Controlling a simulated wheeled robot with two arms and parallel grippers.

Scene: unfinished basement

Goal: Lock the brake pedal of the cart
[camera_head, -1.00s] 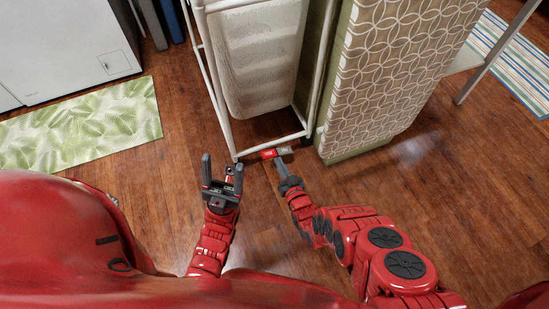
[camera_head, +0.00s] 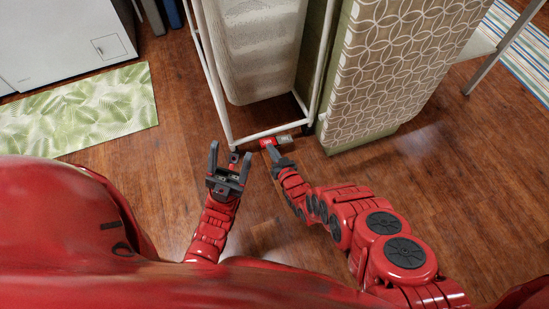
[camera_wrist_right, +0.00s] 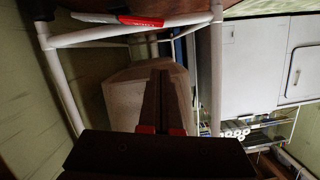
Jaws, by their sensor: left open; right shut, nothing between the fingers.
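The cart (camera_head: 213,78) is a white tube frame holding a pale fabric bag. Its brake pedal (camera_head: 265,142), red with a grey part on its right, sits low at the cart's front bar. My right gripper (camera_head: 271,150) is shut and empty, with its tips at the red part and partly covering it; I cannot tell whether they touch. In the right wrist view, the red pedal (camera_wrist_right: 140,20) with white lettering shows at the top, beyond the shut dark fingers (camera_wrist_right: 160,75). My left gripper (camera_head: 229,160) is open and empty, near the cart's front left corner.
A patterned upholstered piece (camera_head: 385,75) stands close on the cart's right. A green leaf mat (camera_head: 80,115) and a white appliance (camera_head: 60,45) are at the left. A striped rug (camera_head: 520,55) lies at the far right. The wooden floor in front is mostly clear.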

